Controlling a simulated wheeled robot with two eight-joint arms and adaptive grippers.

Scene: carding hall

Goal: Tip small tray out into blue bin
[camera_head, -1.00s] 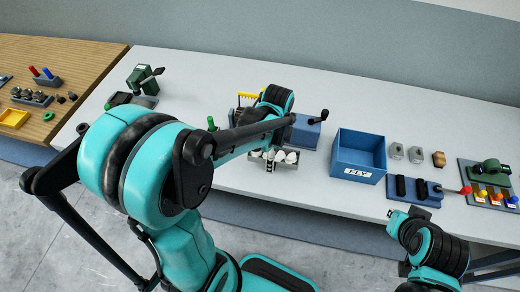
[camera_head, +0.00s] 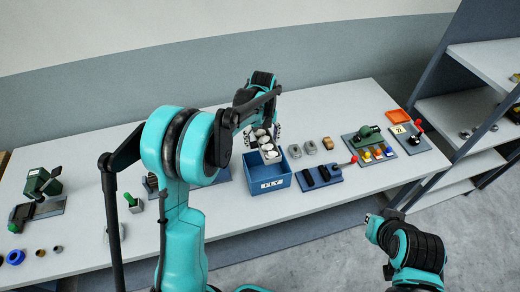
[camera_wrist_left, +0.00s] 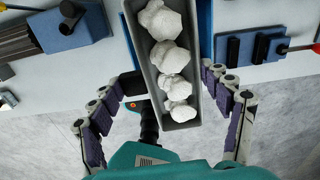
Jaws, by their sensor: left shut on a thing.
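The small tray (camera_wrist_left: 188,122) is a narrow grey trough holding several white fluffy lumps (camera_wrist_left: 173,58). It also shows in the head view (camera_head: 278,155). A black handle (camera_wrist_left: 148,122) projects from it toward my left wrist. My left gripper (camera_head: 262,133) is shut on the small tray, with its fingers on either side in the wrist view (camera_wrist_left: 168,82). The blue bin (camera_head: 270,185), labelled FLY, stands on the table below the tray; its blue walls flank the tray in the wrist view (camera_wrist_left: 206,30). The lumps are in the tray. My right gripper (camera_head: 372,222) is at lower right; its jaws are unclear.
Right of the bin are two grey pieces (camera_head: 310,148), a brown piece (camera_head: 327,143) and a blue holder with black grips (camera_head: 318,177). Further right are a green device (camera_head: 368,133) and an orange tray (camera_head: 397,116). Shelves (camera_head: 480,107) stand at the right.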

